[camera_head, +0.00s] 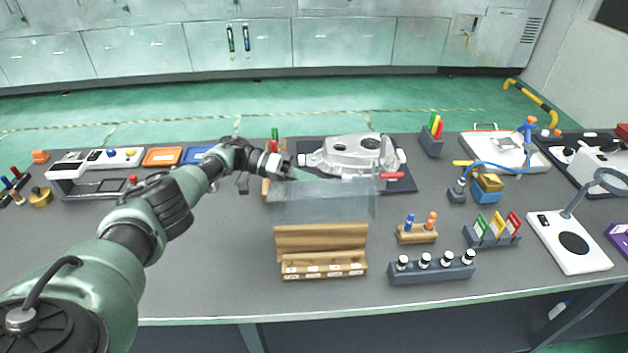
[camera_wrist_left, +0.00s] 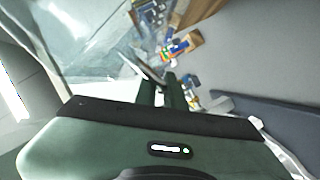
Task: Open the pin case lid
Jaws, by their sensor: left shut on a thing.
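The pin case (camera_head: 321,240) is a wooden stepped box near the table's front middle, with labelled slots along its front row. Its clear lid (camera_head: 325,205) stands raised above the wood at the back of the case, so the case front is uncovered. My left gripper (camera_head: 288,170) is at the lid's upper left edge, shut on the lid. In the left wrist view the gripper fingers (camera_wrist_left: 165,92) point away from the camera, and a pale clear sheet shows at the upper left. The exact contact is too small to see. My right gripper is not in view.
A metal casting (camera_head: 350,152) lies on a dark mat just behind the lid. A rack of white-capped bottles (camera_head: 432,270) and a wooden block with blue and orange pieces (camera_head: 417,234) stand right of the case.

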